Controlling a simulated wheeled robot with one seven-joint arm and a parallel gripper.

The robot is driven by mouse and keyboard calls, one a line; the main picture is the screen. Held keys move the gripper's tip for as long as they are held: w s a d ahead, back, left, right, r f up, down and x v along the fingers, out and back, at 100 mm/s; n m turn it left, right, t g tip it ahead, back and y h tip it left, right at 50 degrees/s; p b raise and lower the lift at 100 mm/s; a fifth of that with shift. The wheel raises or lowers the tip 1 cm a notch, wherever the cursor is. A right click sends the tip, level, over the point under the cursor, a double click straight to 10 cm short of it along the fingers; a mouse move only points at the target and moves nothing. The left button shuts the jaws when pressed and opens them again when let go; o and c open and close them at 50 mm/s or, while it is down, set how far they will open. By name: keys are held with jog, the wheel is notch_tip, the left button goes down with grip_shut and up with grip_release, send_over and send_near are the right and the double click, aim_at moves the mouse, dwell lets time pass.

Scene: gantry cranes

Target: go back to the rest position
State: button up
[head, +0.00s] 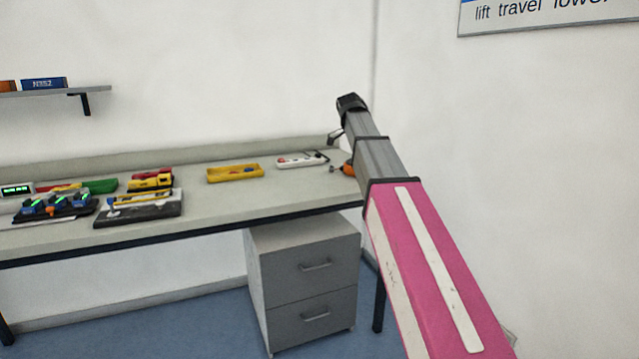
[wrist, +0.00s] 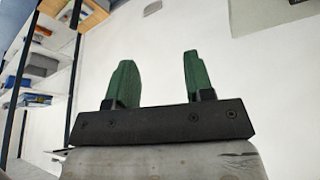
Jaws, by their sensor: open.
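My gripper (wrist: 157,78) shows in the wrist view with its two green fingers apart and nothing between them. It points at a bare white wall. In the head view my arm, with a pink link and grey links, reaches up on the right, past the right end of the workbench (head: 225,208). The fingers are hidden in the head view. No thing is held.
On the bench stand a yellow tray (head: 235,173), a white device (head: 302,160) and a black-and-grey device (head: 140,208). A grey drawer cabinet (head: 305,285) stands below. A wall shelf (head: 50,92) is at left. White shelving (wrist: 45,70) shows in the wrist view.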

jog(key=s+d+f+n+y, duration=0.1)
jog(key=s+f+n, duration=0.35)
jog(key=f, duration=0.75)
jog(key=s+d+f+n+y, duration=0.1)
jog(key=s+f+n, duration=0.35)
jog(key=f, duration=0.75)
jog(key=s+d+f+n+y, duration=0.1)
jog(key=s+f+n, duration=0.35)
jog(key=f, duration=0.75)
jog(key=s+f+n+y, duration=0.1)
jog(key=s+f+n, duration=0.3)
jog(key=s+f, duration=0.6)
jog(key=shift+f, duration=0.2)
jog(key=shift+d, duration=0.1)
